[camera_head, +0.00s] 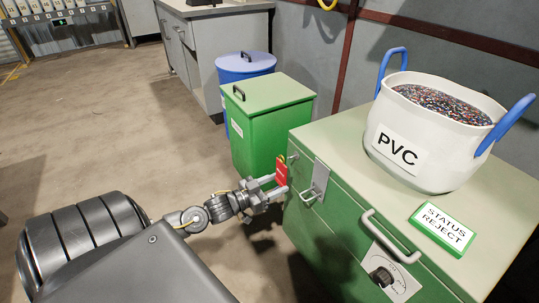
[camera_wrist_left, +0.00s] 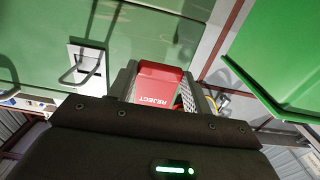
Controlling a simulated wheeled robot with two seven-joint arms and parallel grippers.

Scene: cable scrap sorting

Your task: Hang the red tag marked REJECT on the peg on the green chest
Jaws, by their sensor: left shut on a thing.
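The green chest (camera_head: 335,225) stands at the right, with a metal latch plate (camera_head: 320,178) on its front. My left gripper (camera_head: 274,187) is shut on the red tag (camera_head: 281,171) at the chest's far left front corner. In the left wrist view the red tag (camera_wrist_left: 160,83) sits between the fingers, with REJECT reading upside down. The latch (camera_wrist_left: 85,65) shows left of it. A small metal piece (camera_head: 293,157), perhaps the peg, sticks out just beside the tag. I cannot tell whether the tag touches it. My right gripper is not in view.
A white PVC tub (camera_head: 430,125) with blue handles and a green STATUS REJECT sign (camera_head: 443,229) stand on the chest. A handle (camera_head: 390,236) projects from its front. A green bin (camera_head: 268,125) and a blue bin (camera_head: 243,67) stand behind. The floor at left is clear.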

